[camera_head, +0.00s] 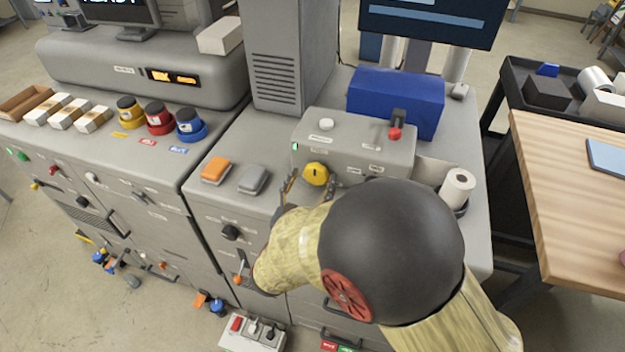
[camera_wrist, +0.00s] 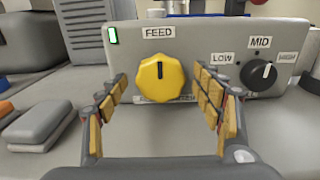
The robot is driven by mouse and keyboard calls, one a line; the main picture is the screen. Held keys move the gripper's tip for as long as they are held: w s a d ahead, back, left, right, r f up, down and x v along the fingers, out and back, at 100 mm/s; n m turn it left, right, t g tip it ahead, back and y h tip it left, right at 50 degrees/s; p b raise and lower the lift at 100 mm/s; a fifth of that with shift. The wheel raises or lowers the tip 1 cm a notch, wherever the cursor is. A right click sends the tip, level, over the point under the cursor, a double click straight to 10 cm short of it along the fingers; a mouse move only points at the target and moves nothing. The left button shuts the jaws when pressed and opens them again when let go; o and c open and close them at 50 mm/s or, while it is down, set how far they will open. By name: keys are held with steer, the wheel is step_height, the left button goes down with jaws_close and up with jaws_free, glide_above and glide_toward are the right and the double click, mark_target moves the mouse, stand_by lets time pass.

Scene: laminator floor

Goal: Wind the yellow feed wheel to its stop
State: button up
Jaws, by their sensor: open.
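The yellow feed wheel (camera_head: 315,174) is on the front face of a grey control box (camera_head: 335,130). In the wrist view the feed wheel (camera_wrist: 161,80) is a scalloped knob with a dark mark near its top, under a "FEED" label (camera_wrist: 158,32). A green light (camera_wrist: 113,35) shows at the box's upper left. My gripper (camera_head: 308,187) is in front of the wheel. In the wrist view my gripper (camera_wrist: 163,88) is open, one finger on each side of the wheel, with visible gaps. Nothing is held. The wheel's lower label is partly hidden.
A black selector knob (camera_wrist: 261,75) with LOW, MID and HIGH labels is close to the right finger. Orange (camera_head: 215,169) and grey (camera_head: 253,179) blocks lie left on the bench. A red-tipped lever (camera_head: 395,132) and a white roll (camera_head: 457,186) are to the right.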

steer(key=shift+w+d, duration=0.15)
steer(key=shift+w, duration=0.1)
steer(key=shift+c, duration=0.5)
steer(key=c, duration=1)
